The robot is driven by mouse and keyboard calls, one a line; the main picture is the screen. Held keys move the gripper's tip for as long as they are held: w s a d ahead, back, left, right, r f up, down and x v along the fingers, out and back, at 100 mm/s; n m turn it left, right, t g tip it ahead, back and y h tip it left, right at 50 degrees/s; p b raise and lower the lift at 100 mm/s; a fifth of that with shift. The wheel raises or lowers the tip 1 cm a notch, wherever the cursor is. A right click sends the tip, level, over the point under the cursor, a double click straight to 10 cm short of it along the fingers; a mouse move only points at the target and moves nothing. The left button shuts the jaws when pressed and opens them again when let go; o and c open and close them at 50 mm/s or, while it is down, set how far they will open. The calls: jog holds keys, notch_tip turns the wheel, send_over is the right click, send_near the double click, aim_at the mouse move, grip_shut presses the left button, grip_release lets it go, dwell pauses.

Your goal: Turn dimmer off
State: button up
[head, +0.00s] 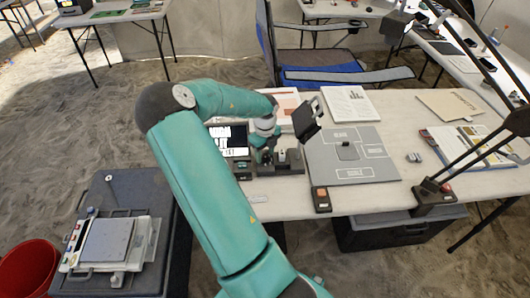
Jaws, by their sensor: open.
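My teal arm reaches over the near left part of the white table, and my gripper (264,147) points down at its end. My gripper is open and small in view; its fingertips are partly hidden. It is just above or beside a dark device (284,168) with small upright parts on top. I cannot tell whether they touch. No part is clearly readable as the dimmer. A small black box with a red-orange top (322,200) sits at the table's front edge. A black lamp base (434,196) with a red button stands further right.
A small screen (229,141) stands left of my gripper. A grey labelled board (352,155) lies to the right, with a dark tilted panel (308,117) by its left corner. Papers and a folder (450,104) lie behind. A blue chair (335,76) stands at the back.

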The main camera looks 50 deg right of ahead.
jog(key=c, duration=1)
